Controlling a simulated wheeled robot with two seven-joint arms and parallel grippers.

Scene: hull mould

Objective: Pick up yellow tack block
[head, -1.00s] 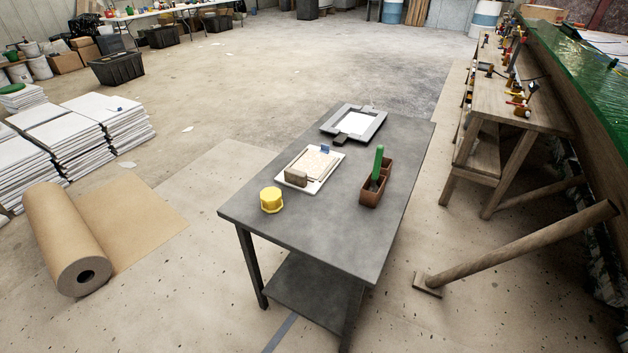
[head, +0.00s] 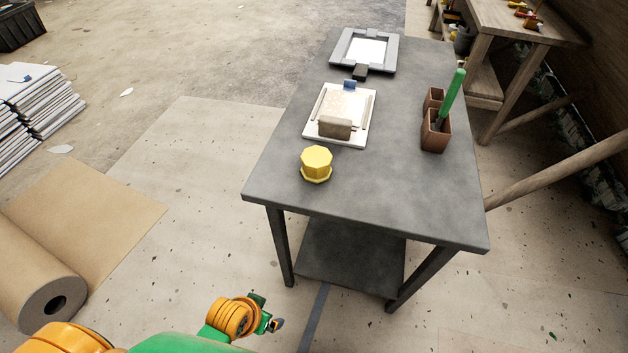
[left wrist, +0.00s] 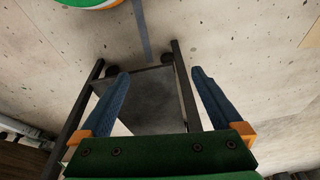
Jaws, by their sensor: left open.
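The yellow tack block (head: 316,163) is an eight-sided yellow piece with a wider base. It stands upright near the left front part of the grey table (head: 400,205). My left gripper (head: 274,324) is low in front of the table in the head view, below the tabletop and well apart from the block. In the left wrist view my left gripper (left wrist: 158,95) has its two blue fingers spread wide with nothing between them. The table's lower shelf and legs show beyond them. The block is not in the left wrist view. My right gripper is not in view.
Behind the block are a white board (head: 345,135) with a tan block (head: 335,127), a grey frame (head: 363,50) and a brown holder (head: 435,137) with a green-handled tool. A paper roll (head: 38,292) lies at left. The table's front right is clear.

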